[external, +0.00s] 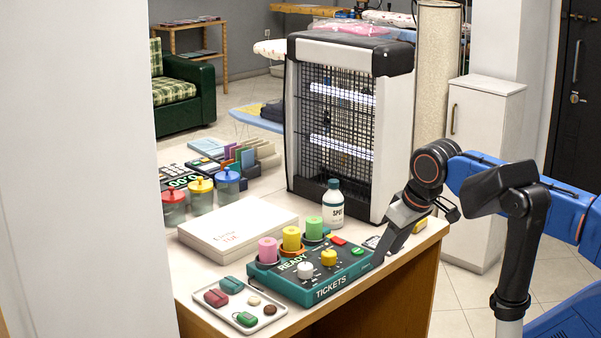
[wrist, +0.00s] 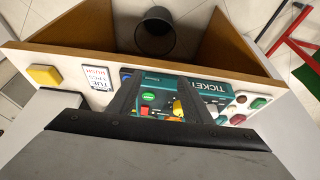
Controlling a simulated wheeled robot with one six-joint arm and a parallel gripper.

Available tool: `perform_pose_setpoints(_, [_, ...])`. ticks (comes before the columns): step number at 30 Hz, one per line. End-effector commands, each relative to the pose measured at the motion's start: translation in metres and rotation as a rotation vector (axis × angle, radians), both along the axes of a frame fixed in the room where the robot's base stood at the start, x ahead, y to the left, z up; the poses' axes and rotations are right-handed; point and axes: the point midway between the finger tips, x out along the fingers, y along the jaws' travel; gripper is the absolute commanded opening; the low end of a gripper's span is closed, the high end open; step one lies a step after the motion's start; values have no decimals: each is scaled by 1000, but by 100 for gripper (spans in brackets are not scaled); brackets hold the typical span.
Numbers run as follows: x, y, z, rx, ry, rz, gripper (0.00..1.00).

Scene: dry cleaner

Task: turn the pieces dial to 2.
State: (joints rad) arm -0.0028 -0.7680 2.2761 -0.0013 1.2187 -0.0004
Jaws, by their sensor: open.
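The teal ticket machine (external: 335,284) stands on the counter, with "TICKETS" on its front and "READY" on its top. Its top carries a white dial (external: 304,270) and a yellow dial (external: 328,258). I cannot read which is the pieces dial or where either points. In the wrist view, part of the machine (wrist: 205,88) shows between and beside my fingers, with the yellow dial (wrist: 178,109) near the right finger. My gripper (external: 383,255) is beyond the machine's right end, pointing down, apart from both dials. In the wrist view my gripper (wrist: 160,84) is open and empty.
Pink, yellow and green spools (external: 291,239) stand along the machine's back edge. A white bottle (external: 332,205) and a tall caged heater-like unit (external: 340,125) are behind. A tray (external: 226,310) of small items lies left, a white box (external: 238,228) behind it.

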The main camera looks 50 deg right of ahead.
Motion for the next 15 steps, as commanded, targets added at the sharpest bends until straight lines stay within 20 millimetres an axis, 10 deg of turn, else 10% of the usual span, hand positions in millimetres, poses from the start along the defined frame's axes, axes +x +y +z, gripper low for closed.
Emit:
perform_pose_setpoints(6, [2,0,105,0,-3,0,45])
perform_pose_setpoints(15, [1,0,190,0,-1,0,45])
